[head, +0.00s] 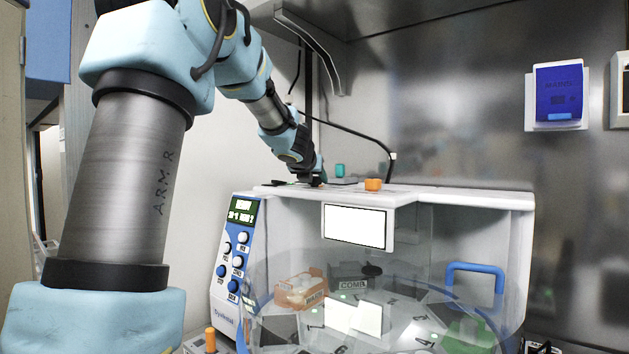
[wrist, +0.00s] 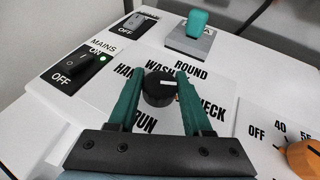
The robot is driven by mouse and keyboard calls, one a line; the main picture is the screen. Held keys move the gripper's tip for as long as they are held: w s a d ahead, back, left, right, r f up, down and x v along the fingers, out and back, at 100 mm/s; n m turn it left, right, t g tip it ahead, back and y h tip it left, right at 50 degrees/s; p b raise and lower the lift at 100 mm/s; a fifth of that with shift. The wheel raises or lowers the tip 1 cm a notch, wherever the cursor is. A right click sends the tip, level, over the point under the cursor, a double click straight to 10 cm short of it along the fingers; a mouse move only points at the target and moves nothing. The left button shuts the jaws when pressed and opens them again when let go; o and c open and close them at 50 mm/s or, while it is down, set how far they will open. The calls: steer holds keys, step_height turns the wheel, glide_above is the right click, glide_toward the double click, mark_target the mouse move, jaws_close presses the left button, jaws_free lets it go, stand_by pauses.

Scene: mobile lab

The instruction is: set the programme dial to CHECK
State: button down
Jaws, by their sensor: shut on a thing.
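The programme dial (wrist: 156,92) is a black round knob on the white machine top, in the middle of the wrist view. Its white mark points right, toward the side where ROUND and CHECK are printed; I cannot tell that it lines up with either word. The CHECK label (wrist: 214,108) is right of the dial, partly behind a finger. HAND, WASH and RUN are printed around the rest. My gripper (wrist: 158,84) has its green fingers shut on the dial, one on each side. In the head view my gripper (head: 315,181) is down at the machine top, and the dial cannot be made out.
Left of the dial is a MAINS switch (wrist: 78,68) with a green light; another switch (wrist: 132,36) is behind it. A teal handle (wrist: 196,24) stands at the back. An orange knob (wrist: 304,158) is at the right. The machine's clear drum (head: 375,300) is below.

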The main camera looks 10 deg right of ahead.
steer(key=shift+m+g+h+b, duration=0.4)
steer(key=shift+m+h, duration=0.4)
steer(key=shift+h, duration=0.1)
steer(key=shift+w+m+g+h, duration=0.1)
steer(key=shift+m+g+h, duration=0.3)
steer(key=shift+m+h, duration=0.2)
steer(key=shift+m+g+h, duration=0.4)
steer(key=shift+m+h, duration=0.1)
steer(key=shift+m, duration=0.1)
steer(key=shift+m+g, duration=0.3)
steer(key=shift+c, duration=1.7)
jaws_free()
steer(key=b+v, duration=0.1)
steer(key=v, duration=0.9)
steer(key=shift+s+a+b, duration=0.3)
steer(key=shift+a+b, duration=0.05)
